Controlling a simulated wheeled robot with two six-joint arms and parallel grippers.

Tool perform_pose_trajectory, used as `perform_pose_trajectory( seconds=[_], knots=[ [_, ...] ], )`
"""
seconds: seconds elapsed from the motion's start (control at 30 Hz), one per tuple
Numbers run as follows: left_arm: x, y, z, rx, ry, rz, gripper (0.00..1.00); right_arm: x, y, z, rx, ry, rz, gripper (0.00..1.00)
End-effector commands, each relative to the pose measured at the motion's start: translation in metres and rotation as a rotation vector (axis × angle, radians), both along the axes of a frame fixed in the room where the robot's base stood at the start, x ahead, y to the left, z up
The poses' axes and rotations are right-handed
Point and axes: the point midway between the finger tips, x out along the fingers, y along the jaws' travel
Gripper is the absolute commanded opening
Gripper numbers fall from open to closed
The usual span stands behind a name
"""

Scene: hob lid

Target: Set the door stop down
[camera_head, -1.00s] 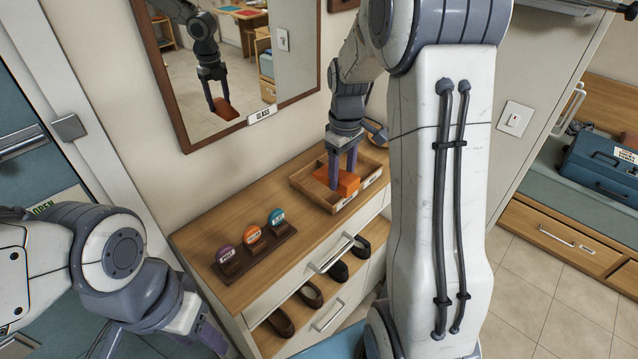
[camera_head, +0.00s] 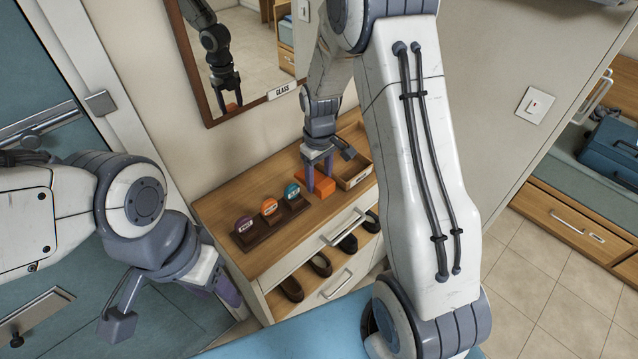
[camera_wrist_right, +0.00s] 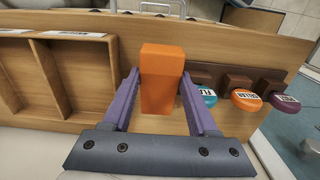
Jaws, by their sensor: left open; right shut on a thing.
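The orange door stop (camera_head: 327,187) is a plain block, low over the wooden top of the shoe cabinet (camera_head: 262,252), between the tray and the row of round knobs. My right gripper (camera_head: 319,178) points down and is shut on it. In the right wrist view the door stop (camera_wrist_right: 162,75) sits between the purple fingers of the right gripper (camera_wrist_right: 160,92). I cannot tell whether its underside touches the top. My left gripper (camera_head: 229,291) is open, at the lower left in front of the cabinet, partly hidden by its own wrist.
A divided wooden tray (camera_wrist_right: 46,72) lies on one side of the door stop. A dark rack (camera_head: 270,229) with purple, orange and teal labelled knobs stands close on the other. A mirror (camera_head: 240,50) hangs behind. Shoes (camera_head: 320,263) sit on shelves below.

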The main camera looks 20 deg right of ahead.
Motion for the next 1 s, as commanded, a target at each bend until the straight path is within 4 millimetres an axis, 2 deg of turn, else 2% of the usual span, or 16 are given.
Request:
perform_pose_trajectory(
  seconds=[0.3,0.73,0.77,0.8,0.83,1.0],
  knots=[
    [0.000,0.000,0.016,0.000,0.000,-0.001,0.50,0.000,0.001,-0.037,0.001,0.004,0.000,0.01],
    [0.000,0.000,0.012,0.000,0.000,-0.001,0.50,0.001,0.001,-0.046,0.000,0.001,0.000,0.01],
    [0.000,0.000,0.012,0.000,0.000,-0.001,0.50,0.001,0.001,-0.045,0.000,0.001,0.000,0.67],
    [0.000,0.000,0.013,0.000,0.000,-0.001,0.50,0.001,0.001,-0.044,0.000,0.001,0.000,0.82],
    [0.000,0.000,0.013,0.000,0.000,-0.001,0.50,0.001,0.001,-0.044,0.000,0.001,0.000,0.89],
    [0.000,0.000,0.013,0.000,0.000,-0.001,0.50,0.001,0.001,-0.044,0.000,0.001,0.000,0.89]
  ],
)
